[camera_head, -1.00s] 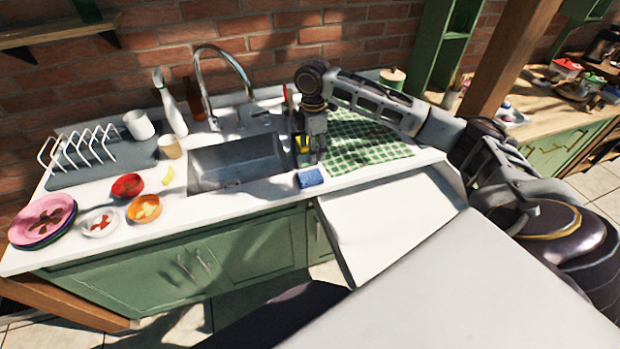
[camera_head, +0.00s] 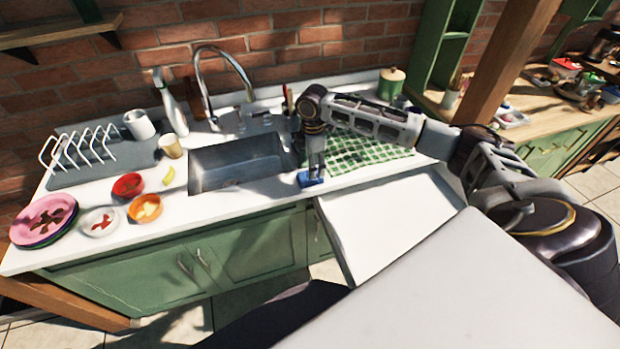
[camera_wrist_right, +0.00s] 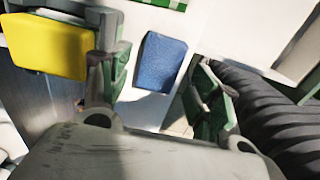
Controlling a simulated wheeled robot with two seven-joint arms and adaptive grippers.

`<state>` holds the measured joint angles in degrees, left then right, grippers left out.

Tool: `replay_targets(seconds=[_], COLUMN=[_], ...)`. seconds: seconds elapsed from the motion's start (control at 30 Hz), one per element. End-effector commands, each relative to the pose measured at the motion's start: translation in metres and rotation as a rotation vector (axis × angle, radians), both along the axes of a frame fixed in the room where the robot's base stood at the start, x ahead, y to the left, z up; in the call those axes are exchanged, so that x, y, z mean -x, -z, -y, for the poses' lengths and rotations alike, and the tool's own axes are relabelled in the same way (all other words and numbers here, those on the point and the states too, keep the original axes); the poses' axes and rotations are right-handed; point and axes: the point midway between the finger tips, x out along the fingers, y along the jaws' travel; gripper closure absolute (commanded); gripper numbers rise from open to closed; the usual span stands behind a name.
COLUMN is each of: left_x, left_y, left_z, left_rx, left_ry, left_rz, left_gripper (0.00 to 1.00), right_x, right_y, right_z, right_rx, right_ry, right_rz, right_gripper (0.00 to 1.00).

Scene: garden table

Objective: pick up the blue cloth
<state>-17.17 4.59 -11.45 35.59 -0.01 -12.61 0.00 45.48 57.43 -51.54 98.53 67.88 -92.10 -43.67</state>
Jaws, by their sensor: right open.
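The blue cloth (camera_head: 311,181) is a small folded block at the counter's front edge, just right of the sink. My right gripper (camera_head: 317,170) is directly above it in the head view, pointing down and hiding part of it. In the right wrist view the blue cloth (camera_wrist_right: 161,62) shows between the two open fingers of the right gripper (camera_wrist_right: 161,85), with a gap on both sides. The fingers do not grip it. My left gripper is not in view.
A yellow block (camera_wrist_right: 46,46) is beside the left finger in the wrist view. The sink (camera_head: 240,163) lies left of the cloth, and a green checked towel (camera_head: 368,150) lies to the right. Bowls (camera_head: 145,208) and plates (camera_head: 44,220) are at far left.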

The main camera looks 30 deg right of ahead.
Motion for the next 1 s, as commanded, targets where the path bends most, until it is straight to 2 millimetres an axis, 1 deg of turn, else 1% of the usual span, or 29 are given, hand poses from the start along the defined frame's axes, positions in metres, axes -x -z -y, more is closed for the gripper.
replay_targets(seconds=[0.17,0.4,0.5,0.67,1.0], left_x=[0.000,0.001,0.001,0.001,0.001], left_y=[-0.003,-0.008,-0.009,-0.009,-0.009], left_z=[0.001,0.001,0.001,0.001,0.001], left_rx=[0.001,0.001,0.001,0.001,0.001], left_ry=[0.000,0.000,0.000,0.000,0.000], left_rz=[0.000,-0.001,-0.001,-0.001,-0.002], left_gripper=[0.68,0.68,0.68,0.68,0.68], right_x=[0.001,0.002,0.002,0.002,0.002], right_y=[0.010,0.037,0.046,0.051,0.051], right_z=[-0.001,-0.003,-0.002,-0.002,-0.002], right_rx=[0.000,0.001,0.000,0.000,0.000], right_ry=[0.000,0.000,0.000,0.000,0.000], right_rz=[-0.002,-0.002,-0.001,0.000,0.000], right_gripper=[0.38,0.38,0.38,0.38,0.38])
